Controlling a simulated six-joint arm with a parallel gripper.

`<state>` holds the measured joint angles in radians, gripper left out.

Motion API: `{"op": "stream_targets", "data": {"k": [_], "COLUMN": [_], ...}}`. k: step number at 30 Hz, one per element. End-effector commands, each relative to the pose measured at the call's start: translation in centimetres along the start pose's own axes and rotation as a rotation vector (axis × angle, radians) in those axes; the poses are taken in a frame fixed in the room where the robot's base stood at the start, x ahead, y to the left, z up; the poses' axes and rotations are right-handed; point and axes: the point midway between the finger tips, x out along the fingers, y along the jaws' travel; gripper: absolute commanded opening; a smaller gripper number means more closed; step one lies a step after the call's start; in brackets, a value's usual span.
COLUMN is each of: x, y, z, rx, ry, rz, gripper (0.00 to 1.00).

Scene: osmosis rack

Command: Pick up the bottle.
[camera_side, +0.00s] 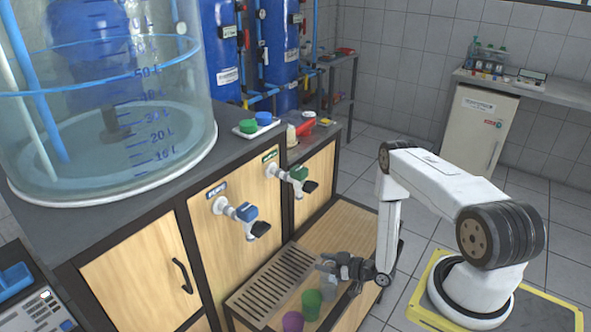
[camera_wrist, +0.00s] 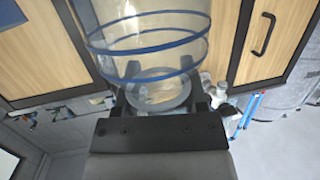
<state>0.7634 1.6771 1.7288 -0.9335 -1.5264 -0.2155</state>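The clear bottle (camera_wrist: 150,45) with blue rings fills the upper middle of the wrist view, where the scene appears upside down. Its round grey-rimmed end (camera_wrist: 160,97) lies between the two fingers of my gripper (camera_wrist: 163,85). The fingers stand apart on either side of this end; whether they touch it I cannot tell. In the side view my gripper (camera_side: 336,266) is low in front of the cabinet, above the wooden step. A pale see-through shape at the fingers is too faint there for me to make out the bottle's outline.
A green cup (camera_side: 312,304) and a purple cup (camera_side: 292,321) stand just below and left of my gripper. A slatted drain grate (camera_side: 262,290) lies behind them. Two taps (camera_side: 240,216) (camera_side: 297,180) jut from the cabinet (camera_side: 232,240). The wooden step's right part (camera_side: 345,230) is clear.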

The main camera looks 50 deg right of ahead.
Motion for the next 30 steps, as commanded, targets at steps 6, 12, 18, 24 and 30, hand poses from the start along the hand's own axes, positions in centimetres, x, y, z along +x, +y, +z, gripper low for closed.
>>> {"op": "stream_targets", "data": {"k": [6,12,18,24,30], "x": [0.0,0.0,-0.1,-0.3,-0.7], "y": [0.0,0.0,0.0,0.1,0.1], "z": [0.0,0.0,-0.3,-1.5,-3.6], "rx": [0.000,0.000,0.000,-0.001,-0.002], "ry": [0.000,0.000,0.000,0.000,0.001], "rz": [0.000,0.000,0.000,0.000,0.000], "gripper": [0.00,0.00,0.00,0.00,0.00]}}
